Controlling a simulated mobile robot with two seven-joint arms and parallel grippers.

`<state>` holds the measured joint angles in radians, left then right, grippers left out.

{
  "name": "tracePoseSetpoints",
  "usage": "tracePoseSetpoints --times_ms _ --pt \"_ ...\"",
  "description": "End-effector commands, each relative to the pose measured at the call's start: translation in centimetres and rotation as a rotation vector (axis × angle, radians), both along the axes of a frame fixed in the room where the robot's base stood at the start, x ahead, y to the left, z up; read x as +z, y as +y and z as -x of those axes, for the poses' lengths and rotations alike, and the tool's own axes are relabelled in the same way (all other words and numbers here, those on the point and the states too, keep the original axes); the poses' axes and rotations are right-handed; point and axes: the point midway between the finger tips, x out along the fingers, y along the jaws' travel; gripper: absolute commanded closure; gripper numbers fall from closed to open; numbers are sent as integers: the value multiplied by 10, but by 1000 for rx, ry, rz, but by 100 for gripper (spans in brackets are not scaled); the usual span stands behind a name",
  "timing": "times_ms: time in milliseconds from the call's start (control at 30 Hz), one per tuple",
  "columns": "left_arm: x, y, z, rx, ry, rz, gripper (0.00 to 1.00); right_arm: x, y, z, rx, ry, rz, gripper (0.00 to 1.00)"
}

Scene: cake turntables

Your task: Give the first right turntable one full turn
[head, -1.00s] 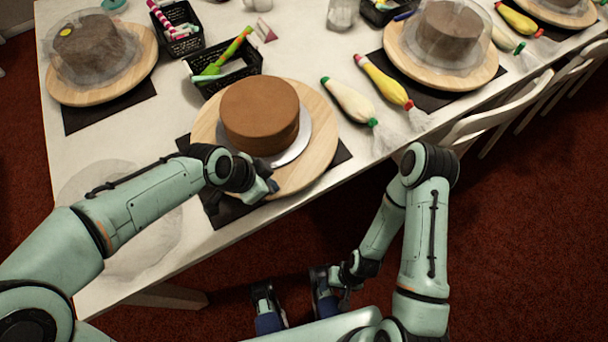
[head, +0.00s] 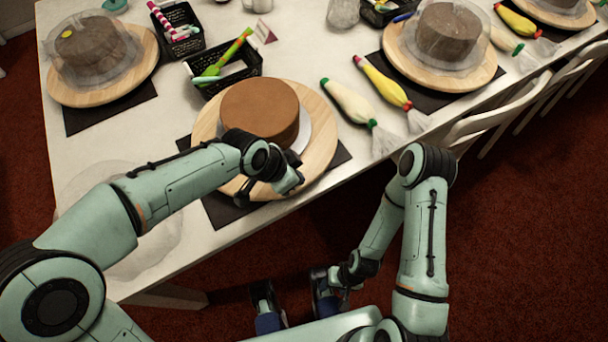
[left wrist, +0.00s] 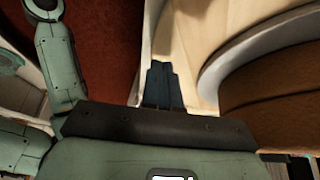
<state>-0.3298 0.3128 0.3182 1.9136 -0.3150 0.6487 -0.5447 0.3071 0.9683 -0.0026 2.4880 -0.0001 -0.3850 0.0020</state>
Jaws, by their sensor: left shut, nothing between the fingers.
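The nearest turntable (head: 318,158) has a round pale wooden plate, with a brown uncovered cake (head: 259,112) on a silver board (head: 303,137). It stands on a dark mat by the table's front edge. My left gripper (head: 290,184) is at the plate's front right part and hides some of it. In the left wrist view its dark blue fingers (left wrist: 162,86) are shut with nothing between them, close beside the plate's wooden rim (left wrist: 212,62). Whether they touch it I cannot tell. My right gripper (head: 296,308) is open and empty, low in front of the table.
Covered cakes stand on a turntable at the back left (head: 140,75) and one at the right (head: 480,78). A black basket of tools (head: 225,83) sits behind the near cake. Piping bags (head: 350,104) lie right of it. White chairs (head: 500,118) line the right edge.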

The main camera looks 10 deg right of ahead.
Motion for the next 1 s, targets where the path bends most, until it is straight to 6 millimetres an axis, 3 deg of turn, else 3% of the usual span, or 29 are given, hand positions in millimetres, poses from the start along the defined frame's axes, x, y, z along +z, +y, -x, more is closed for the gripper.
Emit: tracePoseSetpoints --times_ms 133,433,800,1000 --pt "17 0 -1 1 -2 0 100 5 -1 0 -9 6 9 46" --pt "16 4 0 3 0 0 100 6 0 0 -5 6 5 46" --pt "17 87 8 8 0 -1 100 13 1 -1 -2 3 1 46" --pt "17 102 8 2 0 0 100 14 1 -1 -2 3 1 46"
